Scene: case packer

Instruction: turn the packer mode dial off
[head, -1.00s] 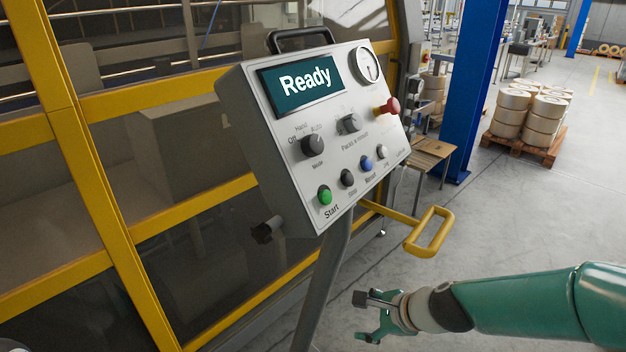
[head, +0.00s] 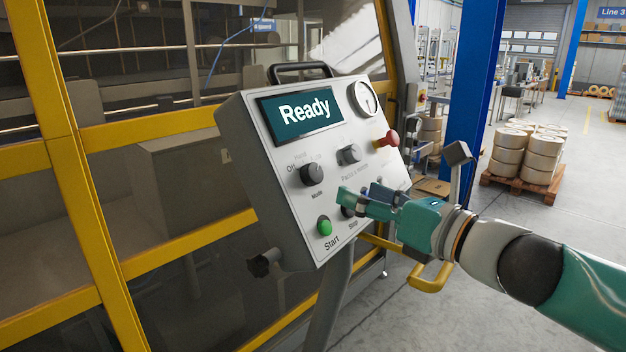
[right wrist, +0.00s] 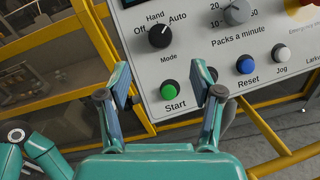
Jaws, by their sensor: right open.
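The mode dial (head: 312,174) is a dark round knob on the left of the grey control panel (head: 240,119). In the right wrist view the dial (right wrist: 159,36) sits under the labels Off, Hand and Auto. Its pale mark appears to point up and right, towards Auto. My right gripper (head: 362,193) is in front of the lower panel, right of and below the dial in the head view. In the right wrist view its fingers (right wrist: 162,82) are apart with nothing between them, and the dial is beyond the fingertips.
The display (head: 301,110) reads Ready. Near the dial are the green Start button (right wrist: 169,92), the packs-a-minute knob (head: 348,154) and a red emergency knob (head: 387,139). A yellow handle (head: 428,281) juts out below. Yellow-framed guarding (head: 185,226) stands behind the panel.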

